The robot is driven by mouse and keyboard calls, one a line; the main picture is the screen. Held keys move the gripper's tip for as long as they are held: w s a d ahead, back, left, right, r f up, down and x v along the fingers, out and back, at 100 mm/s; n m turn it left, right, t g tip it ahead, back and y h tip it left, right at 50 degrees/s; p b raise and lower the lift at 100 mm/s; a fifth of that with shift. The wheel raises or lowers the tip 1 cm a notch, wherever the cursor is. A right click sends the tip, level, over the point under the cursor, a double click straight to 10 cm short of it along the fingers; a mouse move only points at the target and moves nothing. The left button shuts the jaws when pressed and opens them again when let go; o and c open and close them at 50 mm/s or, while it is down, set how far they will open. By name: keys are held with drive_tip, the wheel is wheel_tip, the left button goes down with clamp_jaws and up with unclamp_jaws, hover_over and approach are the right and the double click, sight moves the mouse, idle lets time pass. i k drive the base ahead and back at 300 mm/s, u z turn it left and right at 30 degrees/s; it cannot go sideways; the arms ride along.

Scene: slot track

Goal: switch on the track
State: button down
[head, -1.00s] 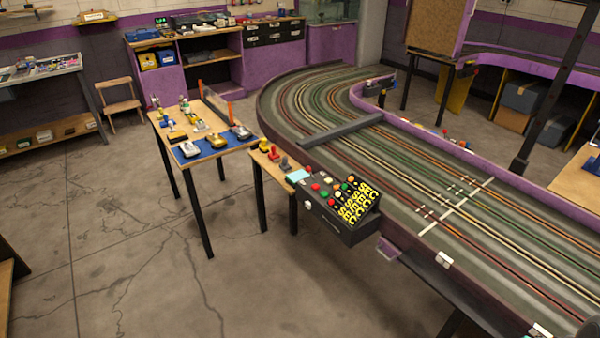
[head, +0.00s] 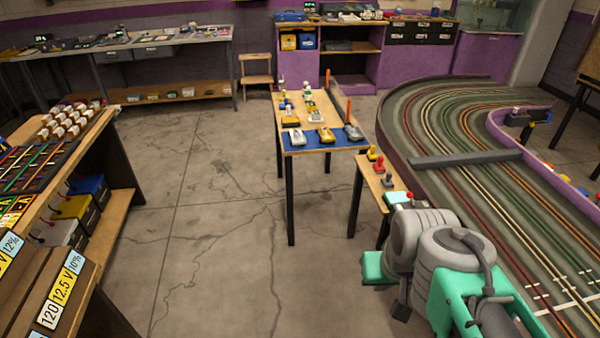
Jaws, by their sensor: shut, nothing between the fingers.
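The slot track (head: 470,190) runs from the back of the room down the right side, with coloured lanes and a grey bridge bar (head: 465,159) across it. My arm is large at the lower right, in front of the track's near left edge. My gripper (head: 401,311) is at its lower left side, with dark tips pointing down, shut and empty, partly hidden by the arm. The black control box with coloured buttons and yellow numbers, seen earlier beside the track, is now hidden behind my arm. No switch shows clearly.
A small wooden stand (head: 374,190) with hand controllers stands left of the track. A table with a blue mat (head: 300,144) and toy cars is behind it. A wooden shelf unit (head: 115,215) with battery-like boxes is at the left. The floor between is clear.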

sight(410, 194)
drive_tip(key=u, duration=0.6)
drive_tip(key=i, duration=0.9)
drive_tip(key=u, duration=0.6)
